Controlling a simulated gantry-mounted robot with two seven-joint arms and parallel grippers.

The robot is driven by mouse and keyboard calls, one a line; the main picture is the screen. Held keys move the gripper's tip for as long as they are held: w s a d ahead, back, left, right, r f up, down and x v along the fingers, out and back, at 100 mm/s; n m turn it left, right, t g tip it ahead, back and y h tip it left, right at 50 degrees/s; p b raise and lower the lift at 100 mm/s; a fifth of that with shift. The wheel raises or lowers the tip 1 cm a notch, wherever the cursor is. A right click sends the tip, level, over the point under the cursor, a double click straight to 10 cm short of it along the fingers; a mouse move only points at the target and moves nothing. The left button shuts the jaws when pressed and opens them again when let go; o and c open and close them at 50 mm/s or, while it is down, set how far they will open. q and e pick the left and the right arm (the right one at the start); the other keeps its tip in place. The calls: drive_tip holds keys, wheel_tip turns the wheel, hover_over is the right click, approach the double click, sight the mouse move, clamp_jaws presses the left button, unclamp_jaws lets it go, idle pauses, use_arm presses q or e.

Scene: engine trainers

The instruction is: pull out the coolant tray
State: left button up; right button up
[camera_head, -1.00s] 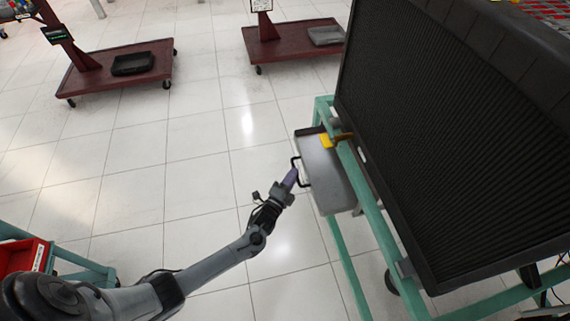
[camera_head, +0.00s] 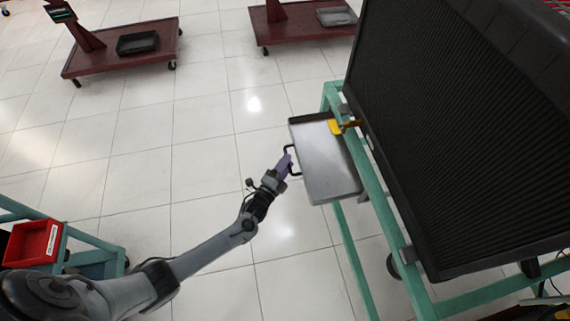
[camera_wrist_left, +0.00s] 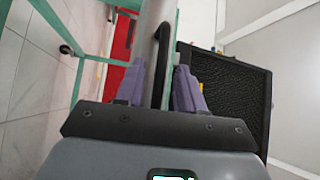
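The coolant tray (camera_head: 325,165) is a shallow grey metal tray sticking out from the left side of the teal engine stand (camera_head: 345,240). Its black handle (camera_head: 297,173) is on the tray's left edge. My left gripper (camera_head: 285,163) is at this handle, its purple fingers shut on it. In the left wrist view the handle (camera_wrist_left: 162,62) runs between the two fingers (camera_wrist_left: 158,88), with the tray's grey edge (camera_wrist_left: 150,18) beside it. My right gripper is not in view.
A yellow piece (camera_head: 335,127) sits at the stand above the tray. A large black radiator (camera_head: 460,130) stands on the right. Dark red carts (camera_head: 120,62) are at the back. A red bin (camera_head: 33,243) is at lower left. The tiled floor left of the tray is clear.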

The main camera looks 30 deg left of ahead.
use_arm(q)
drive_tip(key=s+f+p, duration=0.1)
drive_tip(key=s+p, duration=0.3)
drive_tip(key=s, duration=0.6)
drive_tip(key=shift+s+f, duration=0.2)
drive_tip(key=shift+s, duration=0.2)
